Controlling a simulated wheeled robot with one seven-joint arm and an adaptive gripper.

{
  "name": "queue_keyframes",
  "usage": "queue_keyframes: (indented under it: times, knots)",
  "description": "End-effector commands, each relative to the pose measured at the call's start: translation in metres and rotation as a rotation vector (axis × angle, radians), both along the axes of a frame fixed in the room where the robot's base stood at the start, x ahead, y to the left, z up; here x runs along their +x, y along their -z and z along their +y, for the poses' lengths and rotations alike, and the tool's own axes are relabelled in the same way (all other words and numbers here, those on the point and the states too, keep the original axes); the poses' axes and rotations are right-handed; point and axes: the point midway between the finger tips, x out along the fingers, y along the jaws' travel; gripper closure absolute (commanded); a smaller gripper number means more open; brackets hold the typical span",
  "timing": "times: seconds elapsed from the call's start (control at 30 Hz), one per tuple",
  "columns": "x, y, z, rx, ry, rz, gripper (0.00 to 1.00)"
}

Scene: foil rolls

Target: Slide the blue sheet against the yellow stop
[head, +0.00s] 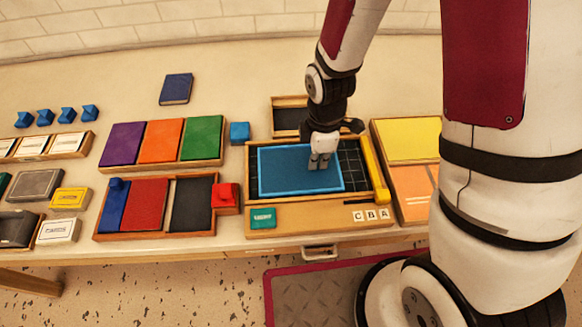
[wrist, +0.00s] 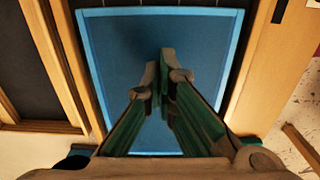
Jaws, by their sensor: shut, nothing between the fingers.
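The blue sheet (head: 290,172) lies flat on a dark gridded board (head: 352,165) inside a wooden tray, toward the tray's left side. The yellow stop (head: 374,170) is a bar along the tray's right side. A strip of dark grid shows between the sheet's right edge and the stop. My gripper (head: 319,162) points down over the right half of the sheet, its fingers together and empty. In the wrist view the fingers (wrist: 162,75) are over the blue sheet (wrist: 120,55); I cannot tell whether the tips touch it.
The tray's front ledge holds a teal card (head: 262,218) and lettered tiles (head: 370,215). A red block (head: 226,195) and a small blue block (head: 239,132) sit left of the tray.

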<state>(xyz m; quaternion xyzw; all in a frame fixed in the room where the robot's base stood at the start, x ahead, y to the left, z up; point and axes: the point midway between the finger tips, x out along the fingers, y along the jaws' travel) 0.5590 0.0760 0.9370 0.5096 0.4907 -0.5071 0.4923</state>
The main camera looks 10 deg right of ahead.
Motion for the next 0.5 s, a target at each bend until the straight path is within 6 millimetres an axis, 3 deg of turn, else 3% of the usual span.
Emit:
queue_keyframes:
  times: [0.5]
  knots:
    - [-0.004, 0.0038, -0.0083, -0.006, 0.004, 0.013, 1.0]
